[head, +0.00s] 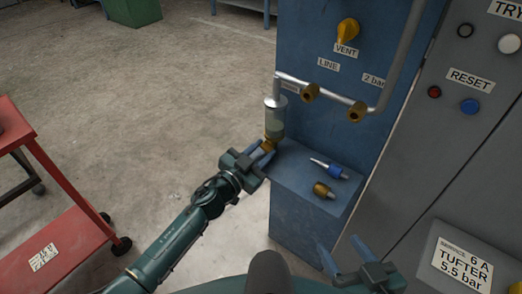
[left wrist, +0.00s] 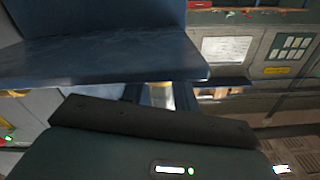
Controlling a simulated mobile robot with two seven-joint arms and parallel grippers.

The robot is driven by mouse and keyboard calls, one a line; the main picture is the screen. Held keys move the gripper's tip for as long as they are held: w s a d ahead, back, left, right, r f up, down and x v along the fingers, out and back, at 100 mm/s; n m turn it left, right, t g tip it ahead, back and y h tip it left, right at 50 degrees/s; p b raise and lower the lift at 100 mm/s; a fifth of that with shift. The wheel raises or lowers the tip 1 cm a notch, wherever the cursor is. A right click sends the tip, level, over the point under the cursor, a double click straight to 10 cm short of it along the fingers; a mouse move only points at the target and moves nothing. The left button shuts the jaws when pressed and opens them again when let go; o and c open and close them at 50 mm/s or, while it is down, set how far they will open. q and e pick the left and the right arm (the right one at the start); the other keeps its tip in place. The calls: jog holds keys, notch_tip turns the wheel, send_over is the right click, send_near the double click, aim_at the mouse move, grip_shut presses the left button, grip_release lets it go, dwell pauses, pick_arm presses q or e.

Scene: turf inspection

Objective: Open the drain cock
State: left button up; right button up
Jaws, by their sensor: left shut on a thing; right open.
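A filter bowl (head: 275,118) of clear material with a pale liquid in it hangs from the pipe on the blue cabinet. A brass drain cock (head: 268,144) is at its lower end. My left gripper (head: 262,154) is shut on the drain cock, coming in from the left. The left wrist view shows a yellowish piece (left wrist: 160,96) between the two fingers, partly hidden by the gripper body. My right gripper (head: 345,257) is open and empty at the bottom right, apart from everything.
A blue-tipped tool (head: 329,169) and a brass fitting (head: 323,190) lie on the blue ledge (head: 291,182) beside the bowl. A red cart (head: 65,240) stands at the left; the floor between is clear.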

pick_arm(q)
jog(key=shift+m, duration=0.6)
jog(key=o, duration=1)
jog(key=shift+c, duration=0.2)
